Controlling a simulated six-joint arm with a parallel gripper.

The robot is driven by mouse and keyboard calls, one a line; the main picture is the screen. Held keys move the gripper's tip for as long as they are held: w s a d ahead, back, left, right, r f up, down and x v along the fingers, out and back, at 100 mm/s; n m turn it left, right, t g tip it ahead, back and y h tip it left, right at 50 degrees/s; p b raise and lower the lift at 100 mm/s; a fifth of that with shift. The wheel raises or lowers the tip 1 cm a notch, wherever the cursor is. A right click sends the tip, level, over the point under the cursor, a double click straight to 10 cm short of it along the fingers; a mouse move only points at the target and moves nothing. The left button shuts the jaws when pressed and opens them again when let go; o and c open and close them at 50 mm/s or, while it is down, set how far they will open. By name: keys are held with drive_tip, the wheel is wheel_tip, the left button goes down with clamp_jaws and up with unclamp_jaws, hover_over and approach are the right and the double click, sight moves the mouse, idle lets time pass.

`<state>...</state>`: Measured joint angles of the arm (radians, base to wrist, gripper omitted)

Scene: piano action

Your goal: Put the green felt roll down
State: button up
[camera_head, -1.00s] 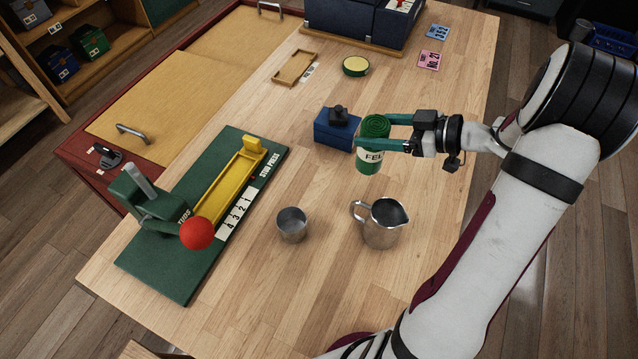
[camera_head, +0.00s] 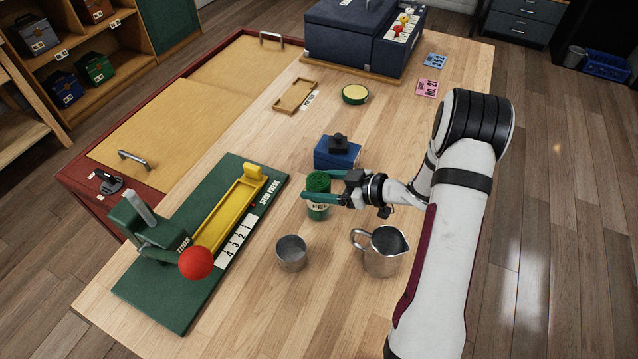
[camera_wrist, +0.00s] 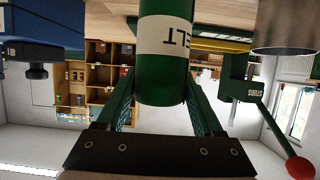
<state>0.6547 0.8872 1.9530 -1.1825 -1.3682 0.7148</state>
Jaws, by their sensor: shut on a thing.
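The green felt roll (camera_head: 318,207) is upright, with a white label around it, between the green fingers of my gripper (camera_head: 320,188). It stands over the wooden table in front of the blue block. In the wrist view the felt roll (camera_wrist: 162,75) fills the middle between the two fingers of my gripper (camera_wrist: 163,95), with its label upside down. My gripper is shut on the roll. I cannot tell for sure whether its base touches the table.
The blue block with a dark knob (camera_head: 338,152) is just behind the roll. A metal cup (camera_head: 292,253) and a steel pitcher (camera_head: 384,252) stand in front. The green stud press (camera_head: 190,290) with a yellow channel (camera_head: 228,212) is at left. Bare table lies behind the blue block.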

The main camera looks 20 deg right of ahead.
drive_tip(key=shift+f, duration=0.2)
drive_tip(key=o, duration=1.4)
drive_tip(key=shift+c, duration=0.2)
